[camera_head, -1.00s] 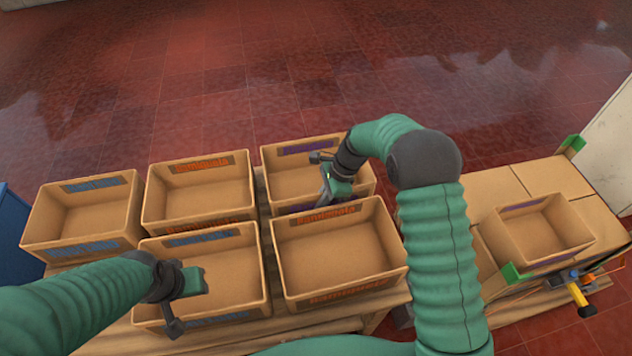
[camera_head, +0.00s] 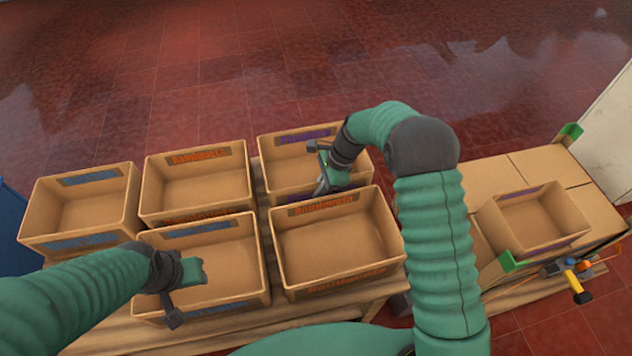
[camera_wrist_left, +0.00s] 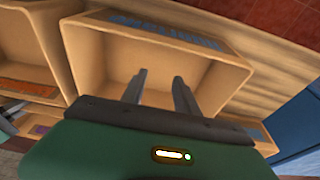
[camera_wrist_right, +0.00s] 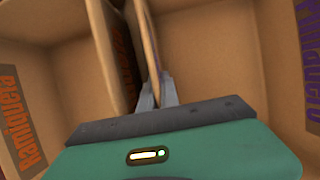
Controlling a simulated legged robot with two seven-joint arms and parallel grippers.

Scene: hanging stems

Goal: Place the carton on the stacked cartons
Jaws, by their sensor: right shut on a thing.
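Several open tan cartons stand side by side on a table. My right gripper (camera_head: 322,188) is shut on the near wall of the far-right carton with a purple label (camera_head: 280,140). In the right wrist view my fingers (camera_wrist_right: 157,93) pinch that wall (camera_wrist_right: 150,45), beside the wall of a carton with an orange label (camera_wrist_right: 124,65). The held carton stands level among the others; its underside is hidden. My left gripper (camera_wrist_left: 158,85) is open and empty above the near-left carton with a blue label (camera_wrist_left: 165,28). At the right, an open carton (camera_head: 535,222) sits on flat-topped cartons (camera_head: 550,167).
The near-right orange-label carton (camera_head: 335,245) stands close in front of the held one. Green corner pieces (camera_head: 570,132) and a yellow-handled tool (camera_head: 575,280) edge the stack. A blue object (camera_head: 15,230) stands at far left. My right arm crosses between table and stack.

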